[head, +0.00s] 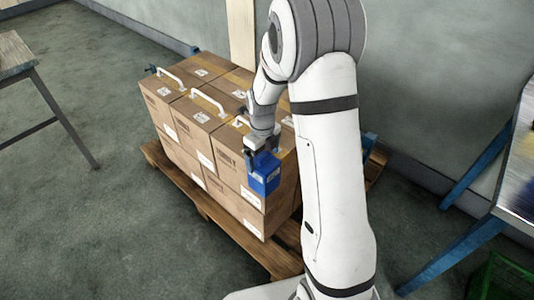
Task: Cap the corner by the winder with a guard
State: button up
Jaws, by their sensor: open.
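A blue corner guard (265,177) sits at the near upper corner of the stacked cartons (222,165), against their side faces. My gripper (252,152) points down right at the guard's top left edge, with its jaws open. The picture is too small to tell whether a finger touches the guard. My arm hides the right part of the stack. A small dark blue piece (152,70) sits at the far left top corner of the cartons. I cannot tell which fitting is the winder.
The cartons stand on a wooden pallet (238,230) and carry white handle-like straps (208,100). A blue-legged table (520,165) and a green crate (503,278) are at the right. Another table (18,55) is at the upper left. The floor at left is clear.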

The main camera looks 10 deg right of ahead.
jog(key=shift+w, duration=0.1)
jog(key=shift+r, duration=0.15)
notch_tip(320, 180, up, 8)
jog(key=shift+f+p, duration=0.2)
jog(key=shift+p, duration=0.45)
jog(key=s+d+r+n+t+p, duration=0.1)
jog(key=s+r+n+t+p, duration=0.1)
jog(key=s+r+n+p, duration=1)
jog(key=s+r+n, duration=1.1)
jog(key=r+n, duration=0.1)
jog(key=n, duration=0.5)
jog(key=shift+d+t, duration=0.15)
jog(key=shift+t, duration=0.15)
